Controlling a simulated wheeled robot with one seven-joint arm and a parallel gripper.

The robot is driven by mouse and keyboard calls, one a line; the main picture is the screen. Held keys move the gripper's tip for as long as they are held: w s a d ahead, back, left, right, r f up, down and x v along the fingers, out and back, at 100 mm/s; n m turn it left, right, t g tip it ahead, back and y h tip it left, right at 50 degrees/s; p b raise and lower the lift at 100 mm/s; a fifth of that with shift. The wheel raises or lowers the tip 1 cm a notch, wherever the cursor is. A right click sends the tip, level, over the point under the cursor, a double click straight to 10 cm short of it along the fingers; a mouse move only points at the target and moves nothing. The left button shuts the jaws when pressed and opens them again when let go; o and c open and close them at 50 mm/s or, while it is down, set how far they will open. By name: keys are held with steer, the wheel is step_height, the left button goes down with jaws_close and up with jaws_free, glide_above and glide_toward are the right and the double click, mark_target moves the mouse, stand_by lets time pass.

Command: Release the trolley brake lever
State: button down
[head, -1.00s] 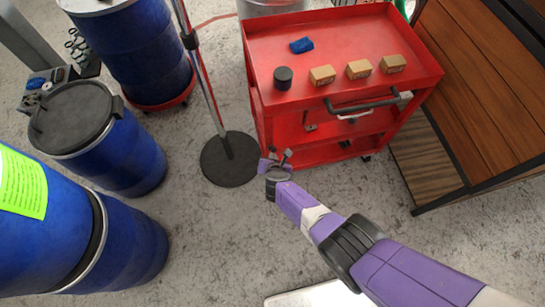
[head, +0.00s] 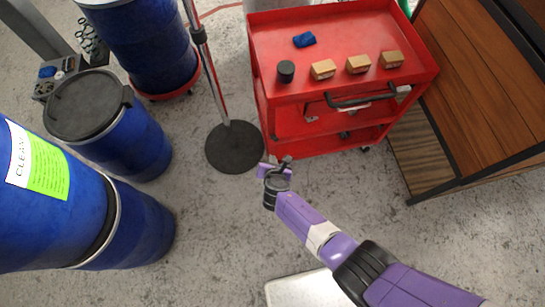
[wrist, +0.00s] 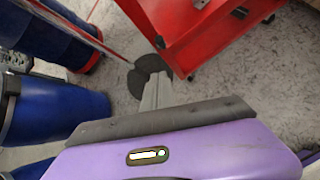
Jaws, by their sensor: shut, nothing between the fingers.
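The red trolley (head: 345,70) stands upright beyond my gripper, with a black push handle (head: 362,100) along its near edge. A small grey lever-like part (head: 311,115) shows on its near side below the top tray; I cannot tell for sure whether this is the brake lever. My gripper (head: 275,165) is shut and empty, over the floor in front of the trolley's near left corner, apart from it. In the wrist view the trolley's red side (wrist: 205,30) is at the upper right, ahead of the gripper's fingers (wrist: 154,90).
The top tray holds a blue item (head: 304,40), a black cylinder (head: 286,70) and three small boxes (head: 323,69). A stand with a round black base (head: 234,147) is left of my gripper. Blue drums (head: 130,140) fill the left; a wooden bench (head: 480,90) stands right.

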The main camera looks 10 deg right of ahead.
steer(key=shift+v, duration=0.85)
steer(key=shift+w, duration=0.1)
